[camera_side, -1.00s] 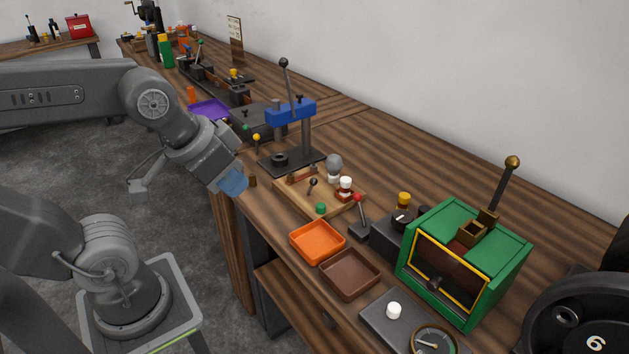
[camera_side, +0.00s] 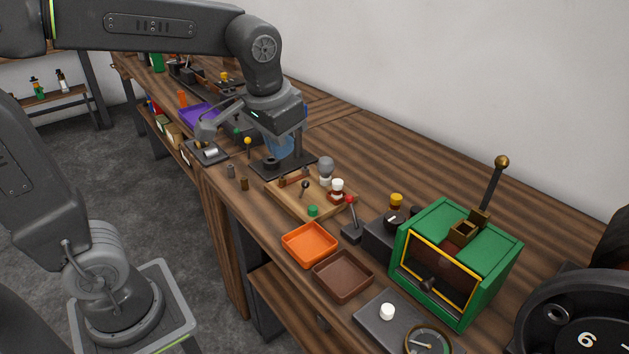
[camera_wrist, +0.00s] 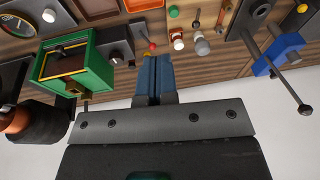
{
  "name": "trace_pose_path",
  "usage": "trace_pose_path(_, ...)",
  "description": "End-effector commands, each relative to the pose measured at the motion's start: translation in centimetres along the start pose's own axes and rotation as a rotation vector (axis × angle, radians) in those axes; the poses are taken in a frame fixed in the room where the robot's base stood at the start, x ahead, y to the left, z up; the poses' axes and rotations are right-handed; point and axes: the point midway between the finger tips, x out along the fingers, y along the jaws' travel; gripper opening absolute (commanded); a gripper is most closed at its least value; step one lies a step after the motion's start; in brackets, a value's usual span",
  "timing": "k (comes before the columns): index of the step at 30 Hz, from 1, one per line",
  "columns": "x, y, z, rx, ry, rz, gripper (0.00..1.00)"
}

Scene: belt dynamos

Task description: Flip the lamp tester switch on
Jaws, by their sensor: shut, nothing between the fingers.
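The lamp tester looks to be the wooden board (camera_side: 290,200) with a grey bulb (camera_side: 326,165), a white-topped red part, a green button (camera_side: 313,211) and a small dark-knobbed switch lever (camera_side: 304,187). The lever stands up from the board; its on or off side cannot be told. In the wrist view the bulb (camera_wrist: 201,46) and the lever (camera_wrist: 197,15) show right of the fingers. My gripper (camera_side: 280,148) has blue fingers pointing down, shut and empty. In the side view it appears behind the board, by the press, touching nothing I can make out. The wrist view shows the closed fingers (camera_wrist: 153,70).
A press (camera_side: 299,145) stands behind the board, partly hidden by my wrist. A red-knobbed lever (camera_side: 350,215) is close to the board's right. Orange tray (camera_side: 310,258), brown tray (camera_side: 343,291) and green box (camera_side: 465,235) lie nearer. Bare bench runs along the wall.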

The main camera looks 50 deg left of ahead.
Motion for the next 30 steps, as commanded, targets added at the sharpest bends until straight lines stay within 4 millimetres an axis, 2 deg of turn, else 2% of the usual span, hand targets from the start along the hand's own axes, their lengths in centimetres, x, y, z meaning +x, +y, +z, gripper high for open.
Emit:
trace_pose_path(3, 1.4, 0.1, -3.0, -0.007, -0.065, -0.036, 0.0)
trace_pose_path(9, 4.5, 0.4, -7.5, -0.022, -0.164, -0.105, 0.0)
trace_pose_path(15, 7.8, 0.8, -10.6, -0.039, -0.238, -0.168, 0.0)
trace_pose_path(22, 9.8, 1.1, -12.1, -0.049, -0.278, -0.206, 0.0)
trace_pose_path(30, 10.0, 1.1, -12.3, -0.051, -0.281, -0.211, 0.0)
